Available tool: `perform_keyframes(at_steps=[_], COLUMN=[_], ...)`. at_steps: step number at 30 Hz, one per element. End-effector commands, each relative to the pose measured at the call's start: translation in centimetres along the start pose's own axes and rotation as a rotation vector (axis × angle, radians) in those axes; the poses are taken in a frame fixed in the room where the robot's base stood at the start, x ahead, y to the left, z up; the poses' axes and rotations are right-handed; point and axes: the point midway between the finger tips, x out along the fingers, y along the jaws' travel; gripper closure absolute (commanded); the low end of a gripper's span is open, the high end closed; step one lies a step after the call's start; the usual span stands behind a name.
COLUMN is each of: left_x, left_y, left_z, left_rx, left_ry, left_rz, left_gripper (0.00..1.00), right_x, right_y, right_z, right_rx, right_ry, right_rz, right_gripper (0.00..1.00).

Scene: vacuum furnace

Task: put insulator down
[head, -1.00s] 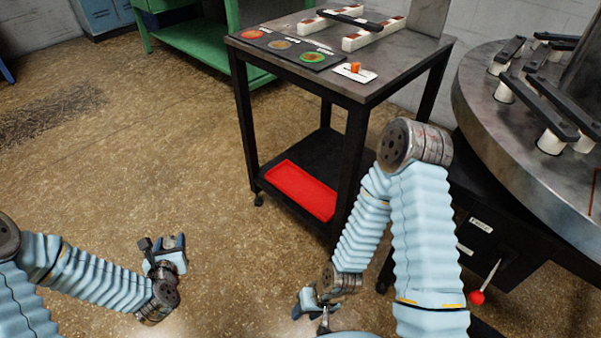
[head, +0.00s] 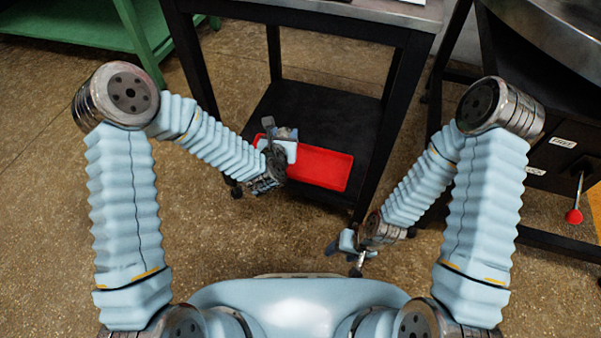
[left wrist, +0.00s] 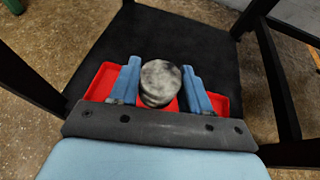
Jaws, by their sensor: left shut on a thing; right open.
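The insulator (left wrist: 160,80), a round piece with a mottled grey and white face, sits between the two blue fingers of my left gripper (left wrist: 158,84) in the left wrist view. The gripper is shut on it. In the head view my left gripper (head: 284,140) is over the left part of the red tray (head: 325,168) on the cart's lower shelf. The fingers and insulator hide part of the tray; I cannot tell whether the insulator touches it. My right gripper (head: 347,248) is open and empty, low in front of the cart.
The black lower shelf (head: 345,110) is bare around the tray. Dark cart legs (head: 190,75) stand on either side, and the cart top lies above. A round metal table with a red-knobbed lever (head: 574,215) is at the right. A green bench (head: 85,28) stands at the back left.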

Motion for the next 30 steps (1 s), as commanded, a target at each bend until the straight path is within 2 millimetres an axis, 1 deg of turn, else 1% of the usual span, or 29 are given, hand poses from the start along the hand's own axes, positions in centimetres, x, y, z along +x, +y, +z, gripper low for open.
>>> perform_keyframes(at_steps=[1, 2, 3, 6, 9, 12, 14, 16, 23, 24, 27, 30], left_x=[1.6, 1.9, 2.2, 2.4, 2.2, 2.1, 2.3, 2.9, 5.7, 6.2, 7.5, 8.3], left_y=[-3.5, -5.2, -7.5, -12.1, -15.1, -16.3, -16.0, -14.6, -8.4, -7.5, -6.0, -4.9], left_z=[-1.9, -2.1, -2.3, -2.6, -2.7, -2.8, -2.9, -3.3, -5.3, -5.8, -7.7, -8.8], left_rx=[0.011, 0.018, 0.026, 0.042, 0.053, 0.059, 0.060, 0.060, 0.060, 0.060, 0.061, 0.061], left_ry=[-0.007, -0.005, -0.005, -0.003, -0.001, 0.000, 0.001, 0.003, 0.003, 0.004, 0.004, 0.003], left_rz=[-0.034, -0.049, -0.067, -0.105, -0.131, -0.143, -0.144, -0.141, -0.140, -0.141, -0.143, -0.144], left_gripper=[0.86, 0.86, 0.86, 0.86, 0.86, 0.86, 0.86, 0.86, 0.86, 0.86, 0.86, 0.86], right_x=[3.2, 4.0, 4.8, 6.4, 7.2, 7.5, 7.6, 7.7, 8.6, 8.8, 9.3, 9.5], right_y=[1.4, 1.8, 2.2, 3.0, 3.4, 3.6, 3.6, 3.7, 4.0, 4.1, 4.3, 4.4], right_z=[-0.1, -0.2, -0.2, -0.3, -0.4, -0.4, -0.4, -0.5, -0.5, -0.5, -0.5, -0.5], right_rx=[0.003, 0.005, 0.006, 0.010, 0.011, 0.012, 0.012, 0.013, 0.013, 0.013, 0.013, 0.013], right_ry=[0.003, 0.005, 0.007, 0.010, 0.011, 0.012, 0.012, 0.013, 0.015, 0.015, 0.016, 0.017], right_rz=[0.002, 0.003, 0.004, 0.006, 0.007, 0.008, 0.008, 0.008, 0.008, 0.008, 0.008, 0.008], right_gripper=[0.42, 0.42, 0.42, 0.42, 0.42, 0.42, 0.42, 0.42, 0.42, 0.42, 0.42, 0.42])
